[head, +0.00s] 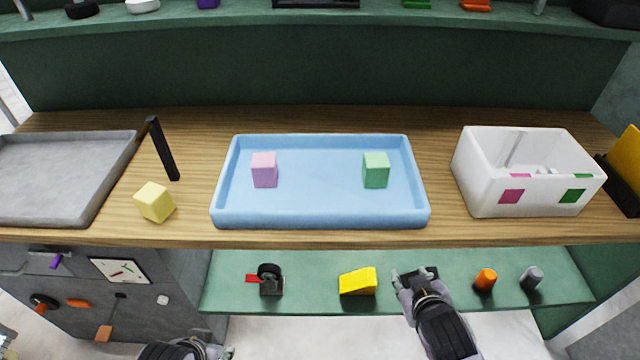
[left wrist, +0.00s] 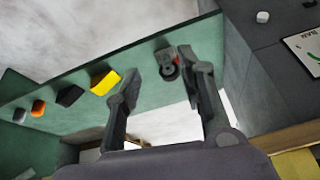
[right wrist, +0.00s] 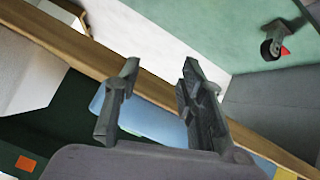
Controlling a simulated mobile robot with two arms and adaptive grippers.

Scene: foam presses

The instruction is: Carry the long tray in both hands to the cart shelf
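The long light-blue tray (head: 320,218) lies flat on the wooden bench in the head view, holding a pink cube (head: 264,170) on its left side and a green cube (head: 376,170) on its right. My right gripper (head: 415,276) is below and in front of the bench edge, apart from the tray. Its fingers are spread and empty in the right wrist view (right wrist: 159,68), where part of the tray (right wrist: 150,122) shows behind them. My left gripper (head: 205,345) is partly cut off at the bottom edge. Its fingers are open and empty in the left wrist view (left wrist: 163,68). I cannot identify a cart shelf.
A grey tray (head: 60,180), a yellow cube (head: 154,202) and a black bar (head: 163,150) are left of the blue tray. A white bin (head: 480,185) stands right. A green lower shelf (head: 320,300) below the bench holds a yellow wedge (head: 358,281), a caster (head: 269,278) and small cylinders.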

